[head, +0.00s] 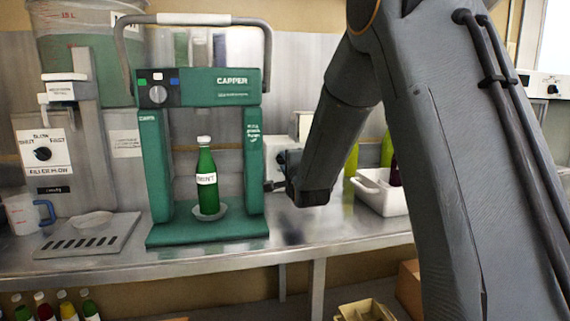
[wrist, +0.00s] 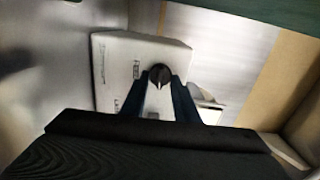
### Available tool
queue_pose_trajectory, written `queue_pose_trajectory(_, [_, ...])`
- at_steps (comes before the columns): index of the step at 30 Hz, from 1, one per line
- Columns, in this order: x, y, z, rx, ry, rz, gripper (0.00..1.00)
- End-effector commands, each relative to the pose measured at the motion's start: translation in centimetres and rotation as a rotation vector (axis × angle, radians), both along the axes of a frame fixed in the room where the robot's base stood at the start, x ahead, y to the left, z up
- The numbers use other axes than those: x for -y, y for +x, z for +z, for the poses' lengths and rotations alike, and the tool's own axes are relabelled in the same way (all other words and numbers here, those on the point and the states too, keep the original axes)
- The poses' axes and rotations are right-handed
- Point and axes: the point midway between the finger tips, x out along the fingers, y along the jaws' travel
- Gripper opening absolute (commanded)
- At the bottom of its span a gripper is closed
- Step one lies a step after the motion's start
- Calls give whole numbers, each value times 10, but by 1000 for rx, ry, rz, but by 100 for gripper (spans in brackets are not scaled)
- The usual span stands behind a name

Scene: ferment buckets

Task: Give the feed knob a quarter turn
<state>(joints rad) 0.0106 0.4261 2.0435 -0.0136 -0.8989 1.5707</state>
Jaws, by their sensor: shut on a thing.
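The feed knob (wrist: 160,73) is a small round black knob with a pale pointer mark, on the face of a white box (wrist: 115,75) in the wrist view. My gripper's two dark fingers (wrist: 159,88) come up from below on either side of the knob and are shut on it. In the head view my gripper (head: 277,185) is just right of the green capper's right post, low over the counter. The knob is hidden there, and only a little of the white box (head: 302,124) shows behind my arm.
The green capper (head: 210,92) with a green bottle (head: 207,178) inside stands close left of my gripper. A filler (head: 43,150) and a measuring jug (head: 22,214) are farther left. A white tub (head: 380,195) stands right, partly behind my arm.

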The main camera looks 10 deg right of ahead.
Motion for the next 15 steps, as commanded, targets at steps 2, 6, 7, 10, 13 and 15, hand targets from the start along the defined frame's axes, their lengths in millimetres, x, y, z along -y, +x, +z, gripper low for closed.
queue_pose_trajectory(2, [0, 0, 0, -1, 7, -1, 5])
queue_pose_trajectory(6, [0, 0, -1, -1, 10, -1, 5])
queue_pose_trajectory(7, [0, 0, -1, -1, 10, -1, 5])
queue_pose_trajectory(10, [0, 0, -1, -1, 10, -1, 5])
queue_pose_trajectory(13, [0, 0, -1, -1, 10, -1, 5])
queue_pose_trajectory(15, [0, 0, -1, -1, 9, -1, 38])
